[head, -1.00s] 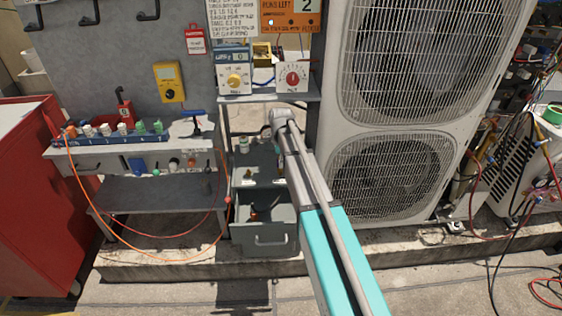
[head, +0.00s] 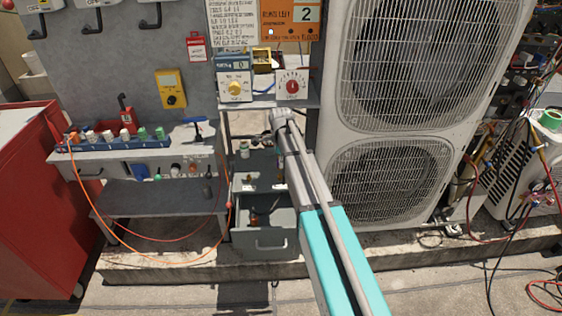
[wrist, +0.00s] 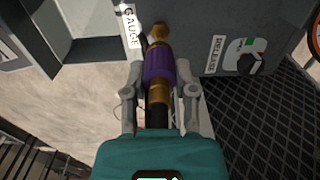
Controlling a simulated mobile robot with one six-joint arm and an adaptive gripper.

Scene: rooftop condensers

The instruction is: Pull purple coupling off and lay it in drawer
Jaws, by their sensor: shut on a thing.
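In the wrist view the purple coupling (wrist: 159,68) sits between the two fingers of my gripper (wrist: 160,92), which is shut on it. A brass end (wrist: 157,32) projects above it, beside the corner of a grey housing. Another brass part and a dark piece show below it, toward my palm. I cannot tell whether the brass end is still joined to the housing. In the head view my arm hides the gripper fingers and the coupling. The grey drawer (head: 265,242) is pulled open low under the bench, with a few small items inside.
The grey housing (wrist: 222,35) carries a GAUGE label and a black knob (wrist: 249,63) with a RELEASE label. A large condenser (head: 392,178) stands close on the right. A bench (head: 95,160) with coloured fittings and an orange hose is on the left, beside a red cabinet (head: 30,200).

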